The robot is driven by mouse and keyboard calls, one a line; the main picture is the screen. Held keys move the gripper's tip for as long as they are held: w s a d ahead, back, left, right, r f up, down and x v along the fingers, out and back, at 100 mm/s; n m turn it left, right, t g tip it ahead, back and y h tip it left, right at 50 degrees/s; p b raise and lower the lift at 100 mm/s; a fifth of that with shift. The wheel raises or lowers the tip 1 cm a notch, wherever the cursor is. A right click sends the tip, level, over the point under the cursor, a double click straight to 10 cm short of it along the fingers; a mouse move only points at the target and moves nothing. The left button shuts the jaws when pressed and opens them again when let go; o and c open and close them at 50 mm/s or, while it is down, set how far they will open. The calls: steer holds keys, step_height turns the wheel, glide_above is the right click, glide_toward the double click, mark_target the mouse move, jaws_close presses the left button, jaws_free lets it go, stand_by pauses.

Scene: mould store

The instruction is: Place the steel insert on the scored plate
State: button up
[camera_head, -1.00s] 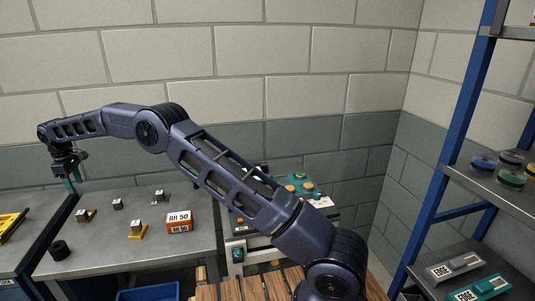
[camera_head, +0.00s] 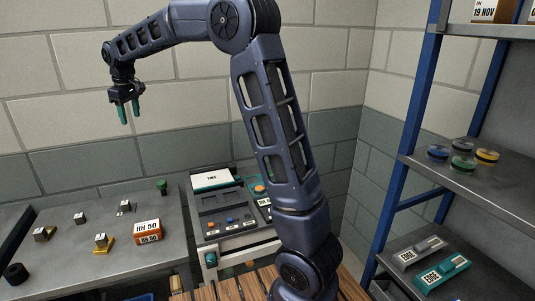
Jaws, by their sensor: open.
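My gripper (camera_head: 129,112) hangs high over the left side, in front of the wall, fingers down. Its two teal fingers are apart with nothing between them. Well below it on the grey table are several small metal blocks. One bare block (camera_head: 80,218) sits directly on the table. Others sit on small plates: a brass-yellow plate (camera_head: 105,250), a brownish plate (camera_head: 47,239) and a grey plate (camera_head: 119,212). Which block is the steel insert, and which plate is scored, I cannot tell; surface marks are too small to see.
An orange box marked RH 50 (camera_head: 147,232), a dark ring (camera_head: 16,273) and a green-topped item (camera_head: 162,187) stand on the table. A control unit (camera_head: 226,210) is right of it. A blue-framed shelf (camera_head: 405,140) with coloured discs and boxes stands far right.

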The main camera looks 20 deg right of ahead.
steer(key=s+d+r+m, duration=0.1)
steer(key=s+d+m, duration=0.1)
steer(key=s+d, duration=0.45)
steer(key=s+d+r+m+t, duration=0.1)
steer(key=s+d, duration=0.2)
steer(key=d, duration=0.7)
steer(key=s+d+r+m, duration=0.1)
steer(key=s+d+m, duration=0.1)
steer(key=s+d, duration=0.5)
steer(key=s+d+f+m+t, duration=0.1)
steer(key=s+d+f+m, duration=0.2)
steer(key=s+d+f, duration=0.2)
steer(key=s+d+f+m, duration=0.2)
steer(key=s+d+f, duration=0.2)
steer(key=s+d, duration=0.7)
steer(key=s, duration=0.2)
steer(key=shift+s+f+m+t+h, duration=0.35)
steer(key=shift+f+m+t+h, duration=0.05)
steer(key=shift+o, duration=0.4)
steer(key=shift+w+a, duration=0.1)
